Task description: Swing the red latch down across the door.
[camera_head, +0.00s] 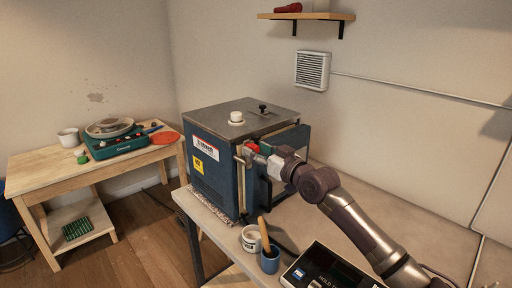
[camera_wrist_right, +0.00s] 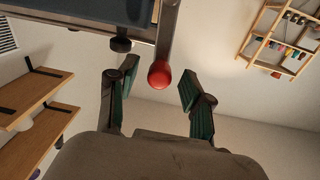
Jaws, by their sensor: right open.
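The kiln (camera_head: 213,165), a blue box with a grey top, stands on the grey table. In the right wrist view the latch is a dark bar ending in a round red knob (camera_wrist_right: 159,74). My right gripper (camera_wrist_right: 157,88) is open, with one teal-padded finger on each side of the knob and a visible gap to both. In the head view my right gripper (camera_head: 262,155) is at the kiln's front, near a small red part. My left gripper is not in view.
A cup (camera_head: 251,238) and a blue pot with a wooden-handled tool (camera_head: 269,260) stand at the table's front edge, near a dark scale (camera_head: 328,268). A wooden bench (camera_head: 40,169) with a green device (camera_head: 113,143) is at left. The table behind my arm is clear.

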